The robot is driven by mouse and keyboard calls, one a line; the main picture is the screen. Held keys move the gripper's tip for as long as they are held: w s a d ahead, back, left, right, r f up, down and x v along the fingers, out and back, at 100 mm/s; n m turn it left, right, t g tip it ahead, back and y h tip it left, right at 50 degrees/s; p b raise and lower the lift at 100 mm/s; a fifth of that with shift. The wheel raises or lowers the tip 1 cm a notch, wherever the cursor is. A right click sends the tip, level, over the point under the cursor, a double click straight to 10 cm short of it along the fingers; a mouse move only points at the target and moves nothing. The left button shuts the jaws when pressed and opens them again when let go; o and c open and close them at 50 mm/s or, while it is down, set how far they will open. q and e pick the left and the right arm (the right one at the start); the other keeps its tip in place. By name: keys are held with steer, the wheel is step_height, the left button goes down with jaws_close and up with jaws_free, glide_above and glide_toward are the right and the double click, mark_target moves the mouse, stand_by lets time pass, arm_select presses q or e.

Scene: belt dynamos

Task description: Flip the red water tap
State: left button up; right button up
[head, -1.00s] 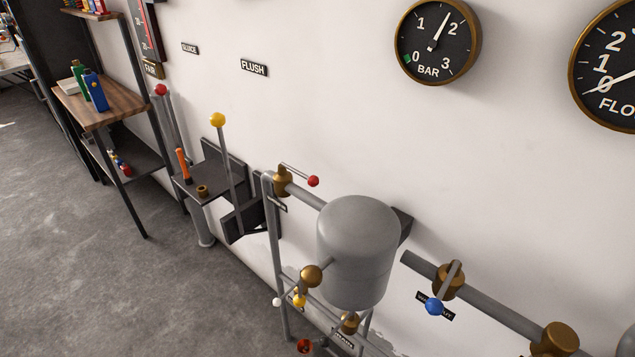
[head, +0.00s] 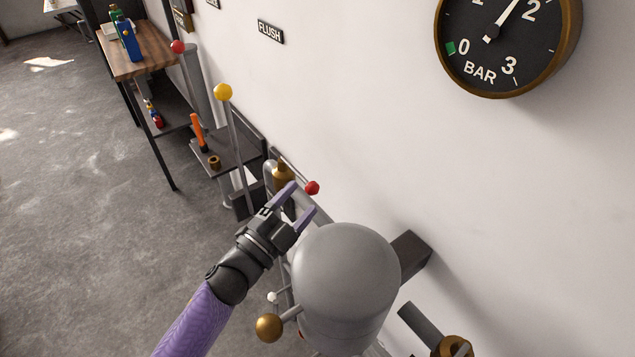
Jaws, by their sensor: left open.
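The red-knobbed tap has a brass body (head: 282,175) on a grey pipe left of the tank, with a thin lever ending in a red ball (head: 312,187). My left gripper (head: 304,196) is open, with its two purple fingers pointing up and right toward the red ball. In the picture the fingertips lie just below and left of the ball. I cannot tell whether they touch it or the lever. The gripper hides part of the pipe and frame beneath the tap. My right gripper is not in view.
A grey tank (head: 345,280) stands close to the right of my gripper. Levers with a yellow ball (head: 223,92) and a red ball (head: 177,47) rise behind, by a dark shelf (head: 232,153). The wall is to the right; open floor (head: 70,230) lies left.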

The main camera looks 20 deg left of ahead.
mark_target(312, 186)
arm_select(q)
steer(key=x, duration=0.4)
steer(key=shift+w, duration=0.1)
jaws_close()
steer(key=shift+f, duration=0.1)
stand_by(1.2)
